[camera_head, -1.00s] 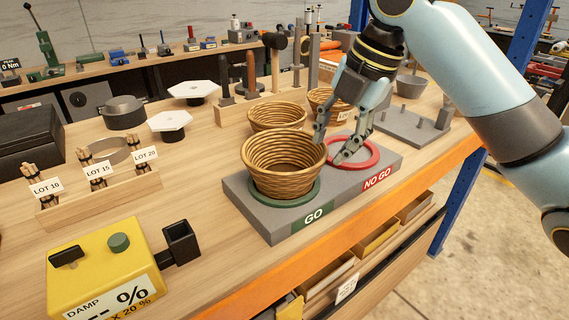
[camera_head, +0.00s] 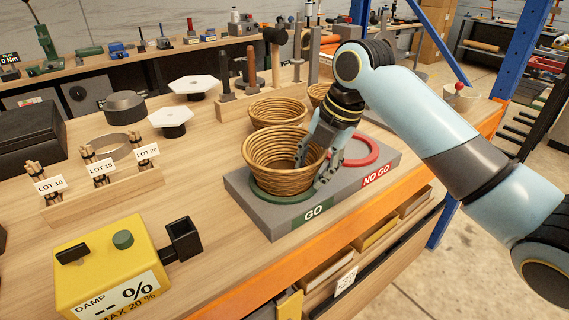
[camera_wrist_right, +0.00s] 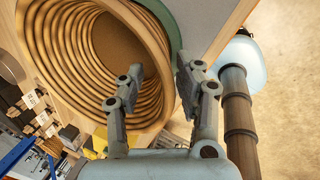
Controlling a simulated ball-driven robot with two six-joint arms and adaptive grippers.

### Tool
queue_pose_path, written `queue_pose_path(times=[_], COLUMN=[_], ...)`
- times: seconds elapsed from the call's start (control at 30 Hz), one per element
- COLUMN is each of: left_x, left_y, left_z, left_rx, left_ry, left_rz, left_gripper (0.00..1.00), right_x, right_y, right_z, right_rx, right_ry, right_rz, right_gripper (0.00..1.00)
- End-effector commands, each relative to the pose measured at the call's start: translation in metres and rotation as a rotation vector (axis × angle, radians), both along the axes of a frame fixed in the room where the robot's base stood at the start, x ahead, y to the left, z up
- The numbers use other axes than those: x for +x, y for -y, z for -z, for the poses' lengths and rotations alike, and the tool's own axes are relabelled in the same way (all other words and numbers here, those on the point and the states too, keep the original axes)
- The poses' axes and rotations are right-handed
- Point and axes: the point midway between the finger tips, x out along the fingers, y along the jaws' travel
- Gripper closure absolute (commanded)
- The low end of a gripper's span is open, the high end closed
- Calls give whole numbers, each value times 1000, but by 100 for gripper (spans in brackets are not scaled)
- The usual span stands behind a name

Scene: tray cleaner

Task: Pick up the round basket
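A round wicker basket (camera_head: 270,165) stands upright on the green ring (camera_head: 260,197) on the GO side of the grey gauge block (camera_head: 285,222). My right gripper (camera_head: 310,172) is at the basket's right wall, pointing down. In the right wrist view its fingers are apart, with the basket's rim (camera_wrist_right: 157,50) between them. One finger is over the inside of the basket and the other is outside, near the green ring. The gripper is open, and I cannot tell whether either finger touches the wicker. My left gripper is not in view.
A red ring (camera_head: 366,155) lies on the NO GO side. Another wicker basket (camera_head: 277,111) stands close behind, with a third (camera_head: 317,93) partly hidden by my arm. A yellow damp meter (camera_head: 110,265) is at front left. The orange table edge (camera_head: 370,215) is close in front.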

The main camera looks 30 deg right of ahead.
Motion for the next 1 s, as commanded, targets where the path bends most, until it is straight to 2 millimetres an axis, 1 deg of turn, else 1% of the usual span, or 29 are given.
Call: queue_pose_path(times=[0.13,0.17,0.4,0.43,0.87,1.0], left_x=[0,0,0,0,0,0], left_y=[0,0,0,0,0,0], left_z=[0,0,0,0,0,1], left_rx=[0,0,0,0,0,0], left_ry=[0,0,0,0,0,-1], left_rz=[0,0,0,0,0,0], left_gripper=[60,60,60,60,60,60], right_x=[0,0,0,0,0,0], right_y=[0,0,0,0,0,0], right_z=[0,0,0,0,-1,-4], right_rx=[0,0,0,0,0,0], right_ry=[0,0,0,0,1,2], right_rz=[0,0,0,0,0,0], right_gripper=[65,66,98,100,100,100])
